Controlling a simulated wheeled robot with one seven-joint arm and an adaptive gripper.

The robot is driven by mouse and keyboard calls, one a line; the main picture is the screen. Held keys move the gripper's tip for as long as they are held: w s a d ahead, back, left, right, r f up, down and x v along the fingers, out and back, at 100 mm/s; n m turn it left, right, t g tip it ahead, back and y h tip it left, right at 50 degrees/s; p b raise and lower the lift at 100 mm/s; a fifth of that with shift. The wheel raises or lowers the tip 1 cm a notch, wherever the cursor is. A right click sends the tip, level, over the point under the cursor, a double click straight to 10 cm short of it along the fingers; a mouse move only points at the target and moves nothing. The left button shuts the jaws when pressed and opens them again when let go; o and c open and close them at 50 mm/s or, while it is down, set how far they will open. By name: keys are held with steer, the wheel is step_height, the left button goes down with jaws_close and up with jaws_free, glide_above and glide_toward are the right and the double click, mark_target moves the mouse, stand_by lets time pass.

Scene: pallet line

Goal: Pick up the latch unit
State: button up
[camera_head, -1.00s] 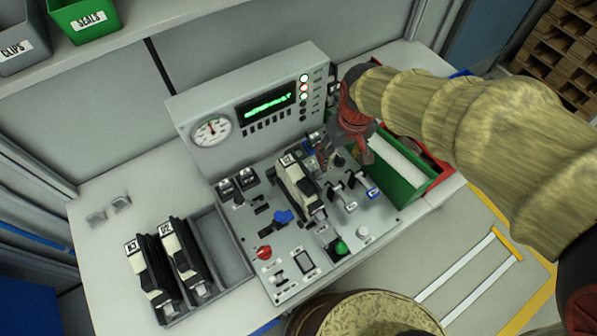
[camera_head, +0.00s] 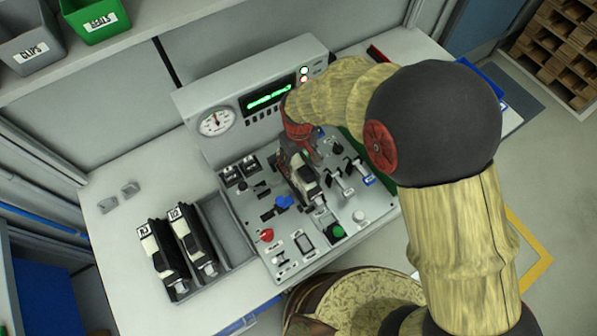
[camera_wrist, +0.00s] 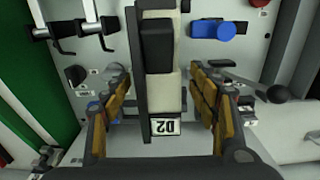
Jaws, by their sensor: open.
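The latch unit is not named by any label I can read. A black and cream unit (camera_head: 306,183) sits on the control panel. In the wrist view this unit (camera_wrist: 160,90) carries a D2 label and stands between my fingers. My gripper (camera_head: 296,155) is at the far end of the unit, partly hiding it. In the wrist view my gripper (camera_wrist: 162,82) is open, with one finger on each side of the unit and visible gaps. Two similar units, a left one (camera_head: 160,255) and a right one (camera_head: 192,240), lie in the grey rack at left.
The panel (camera_head: 240,205) has a blue knob (camera_head: 284,202), a red knob (camera_head: 266,235), a green button (camera_head: 337,231) and several levers around the unit. The upright console with a gauge (camera_head: 215,122) stands behind. A green bin (camera_wrist: 35,90) shows beside the panel. The rack has an empty slot (camera_head: 225,235).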

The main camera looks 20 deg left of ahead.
step_height(320, 180, down, 2)
steer(key=shift+f, duration=0.1)
steer(key=shift+c, duration=0.2)
steer(key=c, duration=1.5)
jaws_close()
